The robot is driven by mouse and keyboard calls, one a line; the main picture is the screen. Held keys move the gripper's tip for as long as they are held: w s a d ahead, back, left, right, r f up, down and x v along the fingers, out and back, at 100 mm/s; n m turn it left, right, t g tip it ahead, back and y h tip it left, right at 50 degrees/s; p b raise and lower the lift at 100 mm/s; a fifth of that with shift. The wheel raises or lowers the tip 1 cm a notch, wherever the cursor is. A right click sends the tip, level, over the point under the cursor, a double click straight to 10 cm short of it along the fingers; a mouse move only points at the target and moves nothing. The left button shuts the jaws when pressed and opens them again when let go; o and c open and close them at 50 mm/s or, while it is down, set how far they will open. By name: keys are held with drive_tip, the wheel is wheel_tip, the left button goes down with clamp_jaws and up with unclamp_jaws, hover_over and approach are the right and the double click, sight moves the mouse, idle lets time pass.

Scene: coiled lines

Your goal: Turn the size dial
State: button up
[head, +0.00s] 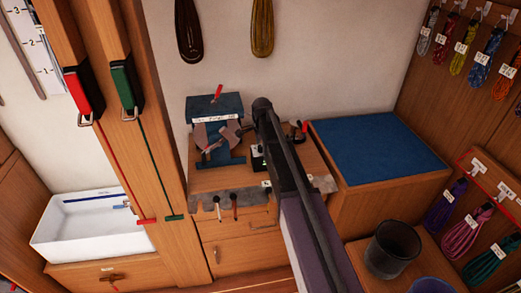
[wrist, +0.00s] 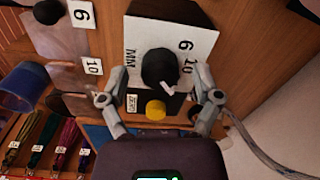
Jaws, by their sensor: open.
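The size dial is a round black knob (wrist: 158,68) on a white plate (wrist: 143,35) marked 6, 10 and MM in the wrist view. A small white pointer at its lower right lies near the 10. My gripper (wrist: 161,84) is open, with one grey finger on the left of the knob and one on the right. I cannot tell whether either finger touches it. A yellow button (wrist: 155,109) sits just below the knob in the picture. In the head view my arm hides the dial and the gripper fingers.
A blue clamp-like fixture (head: 216,125) stands on the wooden bench left of my arm. A small red-handled lever (head: 300,128) is just right of it. A blue-topped cabinet (head: 375,145) is clear. A dark bin (head: 391,248) and hanging coils (head: 480,228) are at right.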

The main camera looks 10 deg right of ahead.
idle(0.3)
clamp_jaws()
drive_tip(key=shift+a, duration=0.1)
